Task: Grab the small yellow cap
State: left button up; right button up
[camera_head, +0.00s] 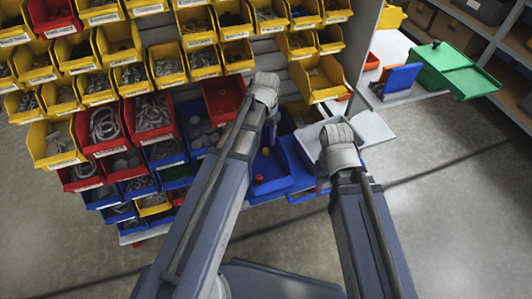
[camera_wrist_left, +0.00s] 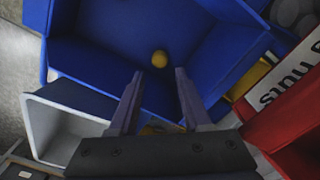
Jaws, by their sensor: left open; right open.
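The small yellow cap (camera_wrist_left: 159,59) lies in a blue bin (camera_wrist_left: 100,60) in the left wrist view.
A rack of yellow, red and blue bins (camera_head: 150,110) fills the left. A white tray (camera_wrist_left: 60,125) and a red bin (camera_wrist_left: 300,150) flank the blue bin. A green box (camera_head: 445,65) stands right.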

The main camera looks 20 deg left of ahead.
aim_at(266, 149)
pick_arm(q)
jog(key=shift+f+b, duration=2.8)
jog(key=shift+f, duration=0.35)
jog(key=shift+r, duration=0.1)
grip_shut()
